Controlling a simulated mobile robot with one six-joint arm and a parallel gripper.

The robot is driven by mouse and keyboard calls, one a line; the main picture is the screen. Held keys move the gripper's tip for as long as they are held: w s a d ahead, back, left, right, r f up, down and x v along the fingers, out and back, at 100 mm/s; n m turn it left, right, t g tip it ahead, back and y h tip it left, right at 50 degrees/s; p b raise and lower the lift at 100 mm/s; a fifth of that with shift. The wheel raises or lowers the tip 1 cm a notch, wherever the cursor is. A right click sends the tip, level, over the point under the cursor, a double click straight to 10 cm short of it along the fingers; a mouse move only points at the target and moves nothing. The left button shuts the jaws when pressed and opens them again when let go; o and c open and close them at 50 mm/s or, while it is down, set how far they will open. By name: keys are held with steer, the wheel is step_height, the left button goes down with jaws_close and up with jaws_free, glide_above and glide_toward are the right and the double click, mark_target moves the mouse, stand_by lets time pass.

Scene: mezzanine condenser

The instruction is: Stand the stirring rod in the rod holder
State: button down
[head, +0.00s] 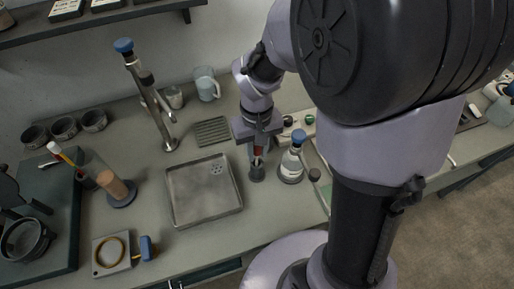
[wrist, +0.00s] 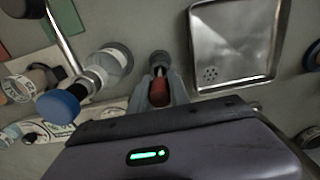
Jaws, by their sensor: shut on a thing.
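My gripper (head: 257,158) points down at the bench between the metal tray and a blue-capped bottle. In the wrist view its fingers (wrist: 160,92) are shut on a red-handled rod (wrist: 161,84), which I take as the stirring rod. The red part also shows between the fingers in the head view (head: 258,152). A small dark round holder (head: 256,174) stands on the bench just under the fingertips, and in the wrist view (wrist: 160,58) the rod's thin end meets it. I cannot tell how deep the end sits inside.
The metal tray (head: 202,211) lies close left of my gripper. The blue-capped bottle (head: 291,168) stands close right. A ribbed drying mat (head: 212,131), a tap (head: 167,143) and a jug (head: 207,85) are behind. Bare bench (head: 215,240) lies in front of the tray.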

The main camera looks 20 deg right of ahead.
steer(key=shift+f, duration=0.35)
steer(key=shift+r, duration=0.1)
steer(key=c, duration=1.1)
jaws_free()
steer(key=shift+c, duration=0.2)
